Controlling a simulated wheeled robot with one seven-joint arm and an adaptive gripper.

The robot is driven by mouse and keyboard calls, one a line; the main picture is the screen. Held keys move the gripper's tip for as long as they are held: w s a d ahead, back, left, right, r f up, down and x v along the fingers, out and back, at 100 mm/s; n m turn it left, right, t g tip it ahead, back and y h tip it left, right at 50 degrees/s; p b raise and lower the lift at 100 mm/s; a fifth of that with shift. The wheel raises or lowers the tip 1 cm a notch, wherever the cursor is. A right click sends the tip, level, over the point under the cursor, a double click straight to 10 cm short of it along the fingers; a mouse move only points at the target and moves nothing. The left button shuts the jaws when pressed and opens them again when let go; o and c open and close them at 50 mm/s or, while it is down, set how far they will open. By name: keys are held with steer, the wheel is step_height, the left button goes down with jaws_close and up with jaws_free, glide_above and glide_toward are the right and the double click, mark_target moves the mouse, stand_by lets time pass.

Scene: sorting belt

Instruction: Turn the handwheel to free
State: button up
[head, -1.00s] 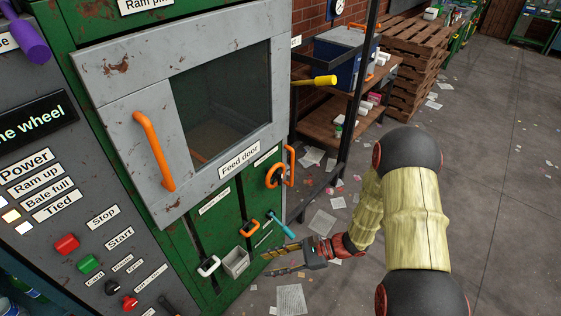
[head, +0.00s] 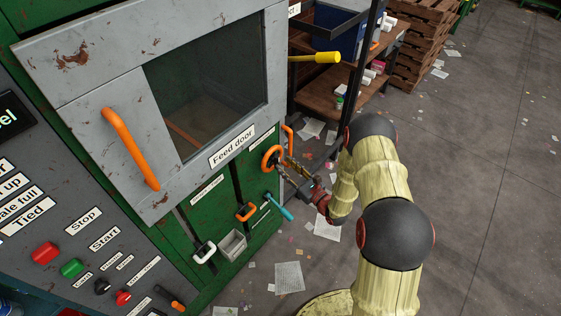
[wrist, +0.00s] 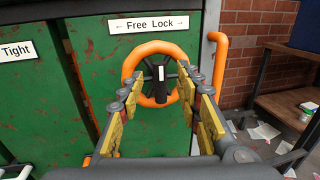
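The orange handwheel (wrist: 146,102) is on the green door, under a label (wrist: 149,25) reading "← Free Lock →". It has a dark hub and spokes, and a black knob or grip (wrist: 160,84) with a white mark stands out toward the camera. In the head view the handwheel (head: 267,158) sits below the feed door's right corner. My gripper (wrist: 163,90) is open, its yellow-padded fingers spread to either side of the black grip, in front of the wheel. It also shows in the head view (head: 284,165) at the wheel's right. Contact cannot be told.
An orange bar handle (wrist: 217,65) stands right of the wheel. A teal lever (head: 279,206), an orange handle (head: 246,212) and a grey box (head: 232,244) are below it. A dark shelf rack (head: 335,105) stands to the right. Paper litters the open floor.

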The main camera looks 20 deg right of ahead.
mark_target(270, 157)
steer(key=shift+x, duration=1.8)
steer(key=shift+c, duration=0.4)
steer(key=c, duration=0.8)
jaws_close()
